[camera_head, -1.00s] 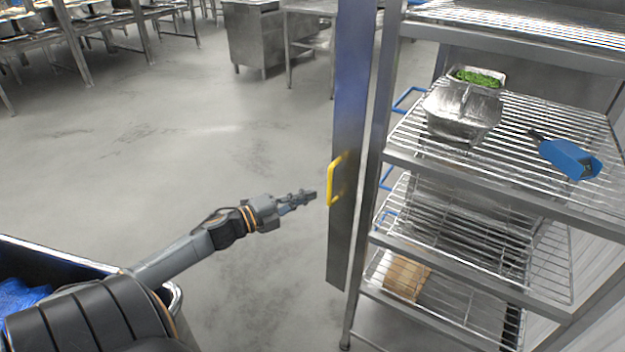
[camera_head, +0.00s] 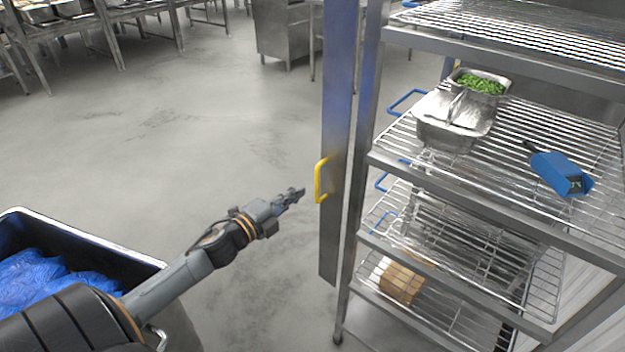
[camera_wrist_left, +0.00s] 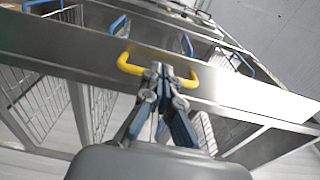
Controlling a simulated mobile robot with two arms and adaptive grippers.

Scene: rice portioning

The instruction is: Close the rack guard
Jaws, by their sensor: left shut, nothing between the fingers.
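The rack guard (camera_head: 341,120) is a tall, narrow metal panel at the left front of the wire rack (camera_head: 480,215), standing edge-on in the head view. It carries a yellow handle (camera_head: 321,180) on its left face. My left gripper (camera_head: 300,193) is shut and empty, just left of the handle in the head view, with a small gap showing. In the left wrist view the closed fingers (camera_wrist_left: 163,70) overlap the middle of the yellow handle (camera_wrist_left: 130,64); whether they touch it I cannot tell. My right gripper is not in view.
The rack shelves hold metal pans (camera_head: 450,122), one with green food, a blue tool (camera_head: 561,173) and a brown block (camera_head: 400,282). A bin with blue bags (camera_head: 45,285) stands at the lower left. The floor left of the rack is clear.

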